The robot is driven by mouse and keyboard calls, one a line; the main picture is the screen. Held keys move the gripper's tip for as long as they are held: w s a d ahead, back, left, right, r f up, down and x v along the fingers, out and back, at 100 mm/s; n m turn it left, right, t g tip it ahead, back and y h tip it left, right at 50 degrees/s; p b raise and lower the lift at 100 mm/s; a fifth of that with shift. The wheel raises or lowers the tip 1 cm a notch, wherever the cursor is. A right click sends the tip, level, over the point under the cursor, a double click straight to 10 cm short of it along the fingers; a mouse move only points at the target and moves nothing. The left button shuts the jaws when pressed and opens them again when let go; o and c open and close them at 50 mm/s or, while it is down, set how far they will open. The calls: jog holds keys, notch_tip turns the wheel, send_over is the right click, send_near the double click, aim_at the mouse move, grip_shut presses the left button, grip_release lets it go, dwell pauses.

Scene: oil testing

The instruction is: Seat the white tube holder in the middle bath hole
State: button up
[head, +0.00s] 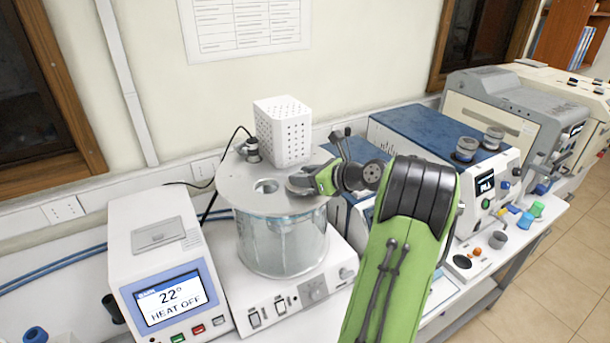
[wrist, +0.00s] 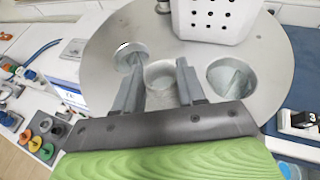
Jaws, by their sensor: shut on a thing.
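The bath is a clear glass vessel (head: 282,245) with a round grey lid (head: 235,180). My gripper (wrist: 161,72) is low over the lid, its fingers on either side of a pale round cup, the tube holder (wrist: 162,78). The holder sits at the middle hole, between the left hole (wrist: 130,57) and the right hole (wrist: 230,77). I cannot tell whether it is down in the hole or just above it. In the head view my gripper (head: 305,183) hides the middle and right holes; the left hole (head: 266,187) shows open.
A white perforated box (head: 283,130) stands at the back of the lid, with a small dark fitting (head: 252,150) beside it. A control unit (head: 165,260) reading 22° and HEAT OFF is at left. Blue-topped instruments (head: 425,135) stand close on the right.

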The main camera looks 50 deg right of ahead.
jog(key=shift+f, duration=0.6)
dwell(0.5)
jog(key=o, duration=0.8)
jog(key=v, duration=1.1)
jog(key=shift+s, duration=0.1)
